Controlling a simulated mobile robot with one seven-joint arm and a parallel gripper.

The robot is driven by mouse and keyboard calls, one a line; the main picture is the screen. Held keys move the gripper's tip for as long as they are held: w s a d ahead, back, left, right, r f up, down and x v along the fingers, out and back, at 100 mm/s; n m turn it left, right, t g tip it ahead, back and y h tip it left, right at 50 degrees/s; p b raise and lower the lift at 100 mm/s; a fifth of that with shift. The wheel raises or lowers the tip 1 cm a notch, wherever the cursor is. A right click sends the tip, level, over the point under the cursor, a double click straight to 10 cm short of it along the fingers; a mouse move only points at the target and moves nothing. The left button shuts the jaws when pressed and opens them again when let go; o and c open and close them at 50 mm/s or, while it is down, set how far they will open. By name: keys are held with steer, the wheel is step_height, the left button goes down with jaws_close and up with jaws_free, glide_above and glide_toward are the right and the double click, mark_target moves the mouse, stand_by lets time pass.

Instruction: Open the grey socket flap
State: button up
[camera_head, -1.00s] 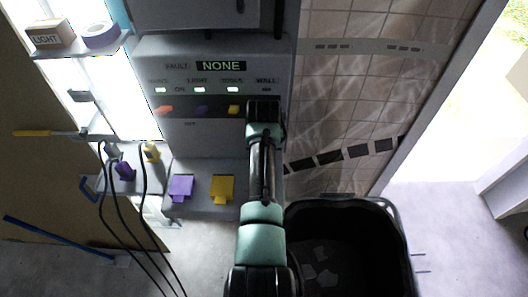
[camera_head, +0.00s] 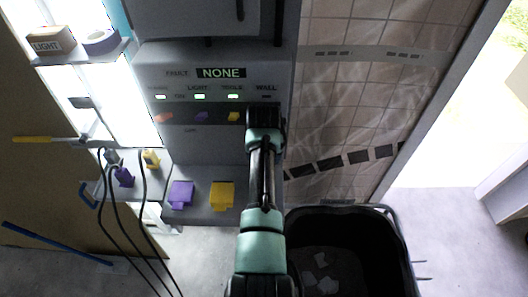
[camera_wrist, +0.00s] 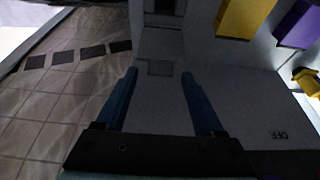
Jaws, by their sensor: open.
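In the wrist view, a grey plate-like part (camera_wrist: 164,22) stands at the top centre, level with the yellow flap; it looks like the grey socket flap, but the dim grey-on-grey makes its edges hard to tell. A small grey square (camera_wrist: 160,68) lies closer, between the lines of my fingers. My gripper (camera_wrist: 158,82) is open with nothing between its fingers. In the head view, my arm covers the ledge right of the yellow flap (camera_head: 222,195), so the grey flap is hidden there. A purple flap (camera_head: 181,194) sits left of the yellow one.
The panel (camera_head: 185,148) carries small coloured levers under a display reading NONE. A tiled wall (camera_head: 345,100) stands to the right. A black bin (camera_head: 345,215) is below at right. Dark cables (camera_head: 112,215) hang at left.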

steer(key=b+v, duration=0.1)
steer(key=v, duration=1.2)
